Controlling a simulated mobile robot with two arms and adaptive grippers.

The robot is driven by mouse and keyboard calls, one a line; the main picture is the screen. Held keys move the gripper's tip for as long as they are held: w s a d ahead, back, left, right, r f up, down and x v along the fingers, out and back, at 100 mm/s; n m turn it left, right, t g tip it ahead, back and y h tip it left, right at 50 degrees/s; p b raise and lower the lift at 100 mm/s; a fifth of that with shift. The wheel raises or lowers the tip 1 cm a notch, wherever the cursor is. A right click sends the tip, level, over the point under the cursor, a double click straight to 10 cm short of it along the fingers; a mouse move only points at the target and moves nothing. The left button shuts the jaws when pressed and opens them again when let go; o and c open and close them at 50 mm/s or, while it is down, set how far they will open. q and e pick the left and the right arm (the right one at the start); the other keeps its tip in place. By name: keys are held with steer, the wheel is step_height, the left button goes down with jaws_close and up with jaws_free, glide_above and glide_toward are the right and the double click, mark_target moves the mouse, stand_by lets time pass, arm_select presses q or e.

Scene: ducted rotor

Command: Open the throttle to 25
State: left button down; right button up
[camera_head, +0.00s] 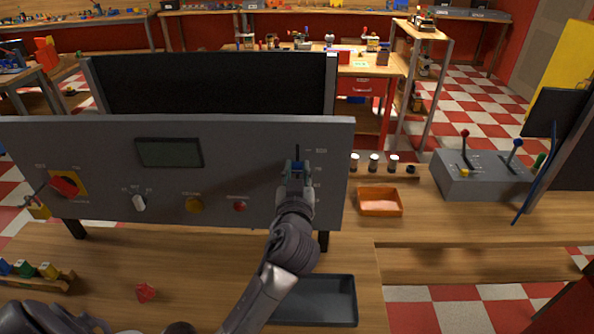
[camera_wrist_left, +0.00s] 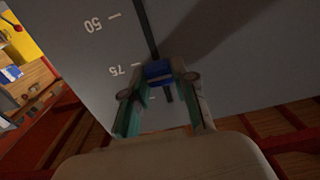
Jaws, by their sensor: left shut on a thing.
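The throttle is a slider with a blue handle (camera_wrist_left: 158,70) in a dark vertical slot on the right part of the grey panel (camera_head: 100,150). My left gripper (camera_head: 296,168) reaches up to the panel and is shut on this handle. In the left wrist view the gripper (camera_wrist_left: 160,100) has its two fingers on either side of the handle. The scale there appears inverted, with marks 50 and 75 readable; the handle is close to the 75 mark, far from 50. The 25 mark cannot be read. My right gripper is not in view.
An orange tray (camera_head: 380,208) and a lever box (camera_head: 482,182) stand at right.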

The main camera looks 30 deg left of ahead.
arm_select(q)
step_height(320, 180, down, 11)
steer(key=b, duration=1.1)
steer(key=shift+f, duration=0.2)
steer(key=shift+r, duration=0.1)
steer(key=c, duration=0.9)
jaws_free()
step_height(320, 180, up, 10)
